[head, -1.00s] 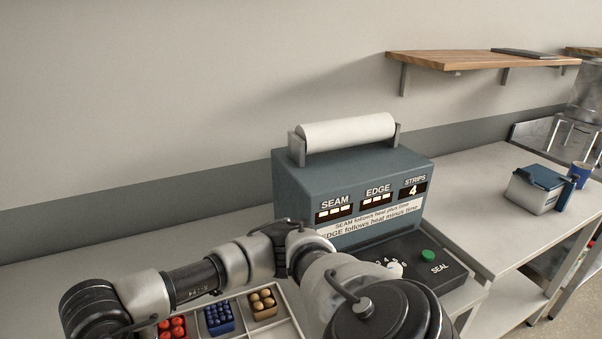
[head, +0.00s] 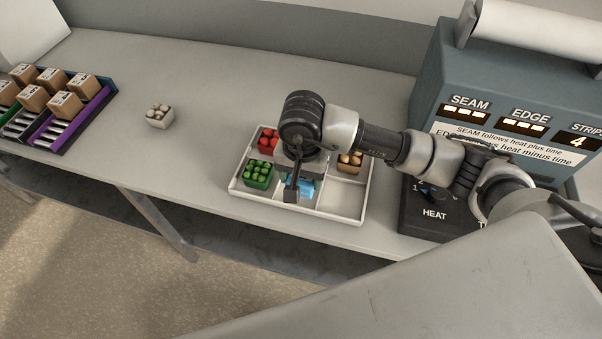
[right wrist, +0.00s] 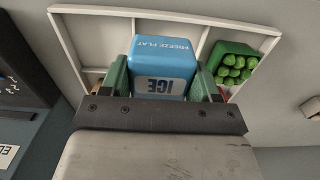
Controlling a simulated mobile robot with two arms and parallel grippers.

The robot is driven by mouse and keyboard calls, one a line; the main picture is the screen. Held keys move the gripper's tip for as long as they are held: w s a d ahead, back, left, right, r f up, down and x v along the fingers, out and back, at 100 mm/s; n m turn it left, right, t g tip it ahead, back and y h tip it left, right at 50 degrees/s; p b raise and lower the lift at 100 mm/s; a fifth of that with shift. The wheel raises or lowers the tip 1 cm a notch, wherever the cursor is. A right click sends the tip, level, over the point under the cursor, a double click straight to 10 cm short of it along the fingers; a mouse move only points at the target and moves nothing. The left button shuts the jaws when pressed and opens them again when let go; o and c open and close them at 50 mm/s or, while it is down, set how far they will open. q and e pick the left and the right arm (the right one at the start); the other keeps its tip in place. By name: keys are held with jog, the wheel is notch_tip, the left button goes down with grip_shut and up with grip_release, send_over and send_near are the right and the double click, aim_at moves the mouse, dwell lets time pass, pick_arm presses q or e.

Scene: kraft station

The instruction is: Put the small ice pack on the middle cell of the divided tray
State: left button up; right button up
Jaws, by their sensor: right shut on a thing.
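My right gripper (head: 297,186) is shut on the small blue ice pack (head: 308,188) and points down over the middle of the divided tray (head: 335,214). In the right wrist view the ice pack (right wrist: 165,55), lettered "ICE" and "FREEZE FLAT", sits between the green-padded fingers of the gripper (right wrist: 160,80). The white tray rim (right wrist: 95,10) shows beyond it, with a divider on each side of the pack. I cannot tell whether the pack touches the tray floor. My arm hides part of the tray's middle. My left gripper is not in view.
The tray holds a green-filled box (head: 258,174), a red-filled box (head: 268,139) and a tan-filled box (head: 350,161); its front right cell is empty. A small box of pale items (head: 160,116) stands left. The sealing machine (head: 440,90) stands close right.

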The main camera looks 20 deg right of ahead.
aim_at(299, 181)
jog(key=w+f, duration=0.1)
jog(key=w, duration=0.1)
jog(key=shift+w+d+f, duration=0.15)
jog(key=shift+w+f, duration=0.2)
jog(key=shift+w, duration=0.05)
notch_tip(299, 181, down, 3)
jog(key=shift+f+p, duration=0.1)
jog(key=shift+p, duration=0.85)
jog(key=shift+f, duration=0.4)
jog(key=shift+f, duration=0.15)
jog(key=o, duration=1)
